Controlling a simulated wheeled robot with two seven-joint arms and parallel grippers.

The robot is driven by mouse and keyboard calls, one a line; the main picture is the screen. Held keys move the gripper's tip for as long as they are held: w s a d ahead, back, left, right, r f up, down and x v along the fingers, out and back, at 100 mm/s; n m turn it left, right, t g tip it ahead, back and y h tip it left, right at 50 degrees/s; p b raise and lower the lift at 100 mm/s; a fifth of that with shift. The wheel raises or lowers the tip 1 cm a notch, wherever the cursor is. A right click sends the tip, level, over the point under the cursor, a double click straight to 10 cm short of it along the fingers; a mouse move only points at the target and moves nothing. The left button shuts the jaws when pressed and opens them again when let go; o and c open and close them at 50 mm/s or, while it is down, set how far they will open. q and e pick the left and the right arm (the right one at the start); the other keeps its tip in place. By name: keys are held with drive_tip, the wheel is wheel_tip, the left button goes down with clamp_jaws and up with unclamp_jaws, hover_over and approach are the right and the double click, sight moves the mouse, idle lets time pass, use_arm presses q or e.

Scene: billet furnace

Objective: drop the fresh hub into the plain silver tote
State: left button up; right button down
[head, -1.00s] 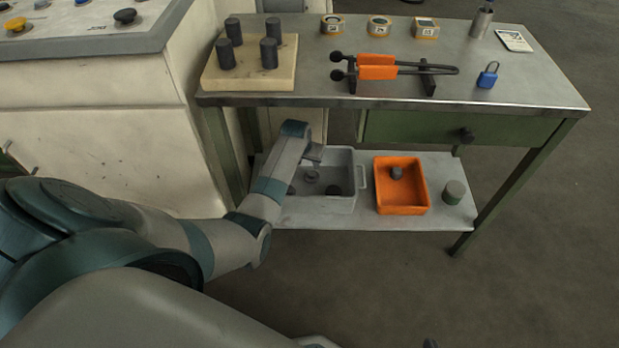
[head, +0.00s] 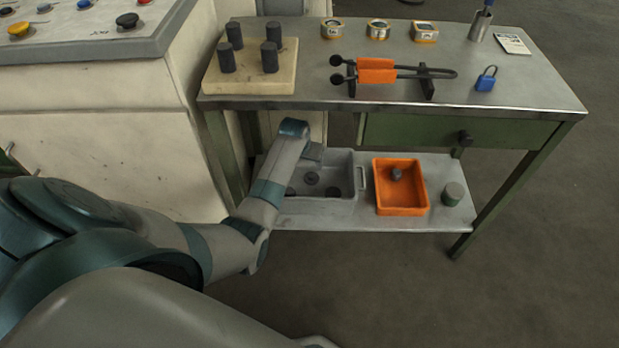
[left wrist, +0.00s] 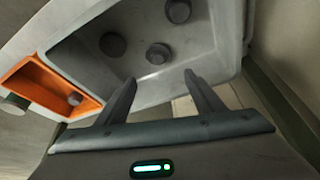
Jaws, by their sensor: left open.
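The plain silver tote (head: 345,207) is the grey bin on the lower shelf; it also shows in the left wrist view (left wrist: 222,45). Several dark round hubs lie inside it, including one hub (head: 311,178) near its middle. The left wrist view shows a hub (left wrist: 158,53) and another hub (left wrist: 112,45) on the tote floor. I cannot tell which is the fresh hub. My left gripper (head: 314,153) is above the tote, partly hidden by its own wrist. In the left wrist view its fingers (left wrist: 160,82) are apart with nothing between them. My right gripper is not seen.
An orange bin (head: 402,209) with one dark piece stands right of the tote, then a grey-green cylinder (head: 453,194). Floor in front is clear.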

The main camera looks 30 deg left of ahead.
use_arm(q)
drive_tip(key=p+v, duration=0.2)
drive_tip(key=v, duration=0.7)
drive_tip(key=shift+r, duration=0.25)
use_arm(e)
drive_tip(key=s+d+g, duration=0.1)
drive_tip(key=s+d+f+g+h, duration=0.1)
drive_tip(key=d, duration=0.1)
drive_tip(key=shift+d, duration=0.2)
use_arm(q)
drive_tip(key=shift+s+d, duration=0.1)
drive_tip(key=shift+s, duration=0.05)
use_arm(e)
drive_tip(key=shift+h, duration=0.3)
